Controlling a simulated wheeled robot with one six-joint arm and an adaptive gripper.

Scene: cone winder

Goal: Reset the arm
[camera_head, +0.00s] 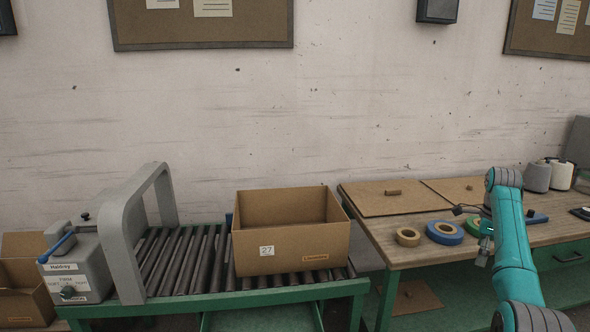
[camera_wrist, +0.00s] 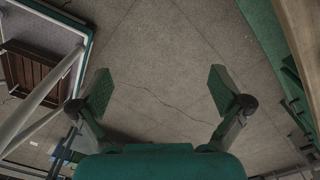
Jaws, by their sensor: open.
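My arm is the teal one at the right of the head view. My gripper (camera_head: 484,250) hangs down at the front edge of the workbench (camera_head: 395,250), near the tape rolls. In the wrist view my gripper (camera_wrist: 158,92) has its two fingers spread wide apart, with nothing between them. Below the fingers there is only bare grey floor (camera_wrist: 165,45) with a crack.
An open cardboard box (camera_head: 290,262) marked 27 stands on the roller conveyor (camera_head: 190,255), right of a grey arch (camera_head: 120,240). Another box (camera_head: 25,290) is at far left.

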